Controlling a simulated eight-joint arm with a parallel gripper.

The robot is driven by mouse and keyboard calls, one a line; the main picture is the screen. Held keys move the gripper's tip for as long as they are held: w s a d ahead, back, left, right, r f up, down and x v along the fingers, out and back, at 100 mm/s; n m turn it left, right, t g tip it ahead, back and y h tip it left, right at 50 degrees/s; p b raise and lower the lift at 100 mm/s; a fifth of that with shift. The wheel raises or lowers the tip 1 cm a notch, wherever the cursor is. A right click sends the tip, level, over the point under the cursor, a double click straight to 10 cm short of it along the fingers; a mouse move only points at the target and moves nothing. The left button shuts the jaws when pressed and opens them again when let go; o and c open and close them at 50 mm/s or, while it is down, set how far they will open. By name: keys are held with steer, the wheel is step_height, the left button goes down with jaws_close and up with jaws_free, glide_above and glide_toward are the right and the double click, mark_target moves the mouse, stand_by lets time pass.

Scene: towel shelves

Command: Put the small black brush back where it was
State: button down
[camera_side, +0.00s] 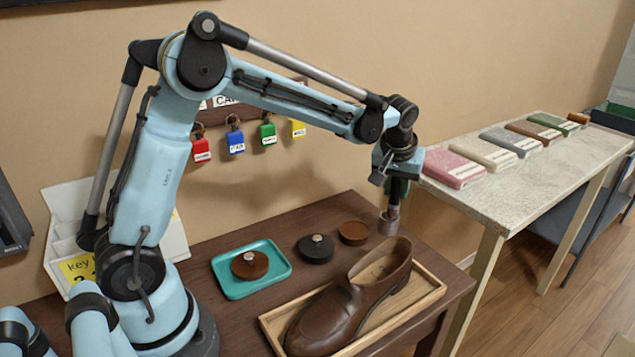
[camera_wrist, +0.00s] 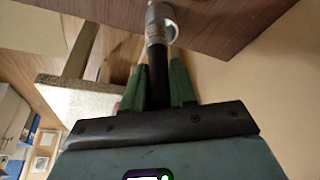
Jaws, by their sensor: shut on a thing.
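My gripper (camera_side: 394,188) is at the end of the arm, above the back right part of the brown table. In the wrist view its green fingers (camera_wrist: 166,88) are shut on the dark handle of a slim tool, which I take to be the small black brush (camera_wrist: 158,70). Its silvery, rounded end points away from the fingers. In the side view the grey end of the brush (camera_side: 389,222) hangs down just above the heel of the brown shoe; I cannot tell whether it touches anything.
The brown shoe (camera_side: 335,312) lies in a wooden tray (camera_side: 429,284). A teal tray (camera_side: 233,292) holds a knobbed brown disc (camera_side: 249,267). A knobbed black disc (camera_side: 316,254) and a plain brown disc (camera_side: 353,233) stand nearby. A pale bench (camera_side: 520,190) with folded towels is at right.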

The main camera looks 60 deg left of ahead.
mark_target(392, 202)
steer(key=shift+w+a+f, duration=0.25)
steer(key=shift+a+f, duration=0.15)
steer(key=shift+a, duration=0.15)
steer(key=shift+f, duration=2)
steer(key=shift+f, duration=0.15)
steer(key=c, duration=0.9)
jaws_free()
